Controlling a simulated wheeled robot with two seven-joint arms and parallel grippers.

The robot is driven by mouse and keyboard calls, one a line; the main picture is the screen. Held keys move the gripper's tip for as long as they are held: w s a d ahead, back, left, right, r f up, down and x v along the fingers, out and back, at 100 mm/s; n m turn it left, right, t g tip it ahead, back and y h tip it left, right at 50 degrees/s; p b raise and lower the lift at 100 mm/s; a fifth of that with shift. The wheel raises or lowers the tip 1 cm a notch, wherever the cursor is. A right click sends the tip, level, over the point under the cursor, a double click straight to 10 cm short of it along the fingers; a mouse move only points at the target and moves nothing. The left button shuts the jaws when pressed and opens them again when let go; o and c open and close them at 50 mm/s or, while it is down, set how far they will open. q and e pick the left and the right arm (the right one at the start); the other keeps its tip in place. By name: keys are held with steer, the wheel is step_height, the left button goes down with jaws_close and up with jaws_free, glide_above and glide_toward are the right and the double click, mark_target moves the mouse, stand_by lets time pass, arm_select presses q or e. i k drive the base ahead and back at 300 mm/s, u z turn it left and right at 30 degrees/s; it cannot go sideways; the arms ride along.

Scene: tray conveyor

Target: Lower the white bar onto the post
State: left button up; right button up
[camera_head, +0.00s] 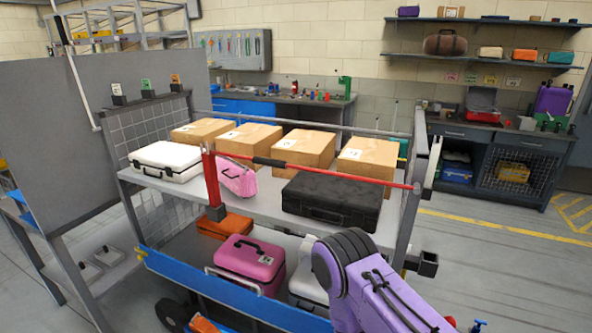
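A thin white bar (77,75) stands raised and steeply tilted at the upper left, in front of a grey panel. It has a dark grip near its top, and its top end is cut off by the frame. Its lower end is near the panel's edge. A red upright post (211,180) with a dark block at its foot stands at the front of the cart. A red bar (340,175) with a black sleeve runs level from near the post's top to the cart's right side. Which post belongs to the white bar is unclear. Neither gripper shows.
The cart (135,181) carries cardboard boxes (305,146), a white case (165,160), a pink bag (237,178) and a black case (331,200). A pink case (249,262) sits on its lower shelf. My purple arm link covers the lower right. Floor (520,260) on the right is clear.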

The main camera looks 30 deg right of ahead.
mark_target(59, 24)
steer(key=u, duration=0.45)
steer(key=i, duration=1.4)
steer(key=u, duration=1.1)
steer(key=i, duration=5.25)
steer(key=z, duration=0.55)
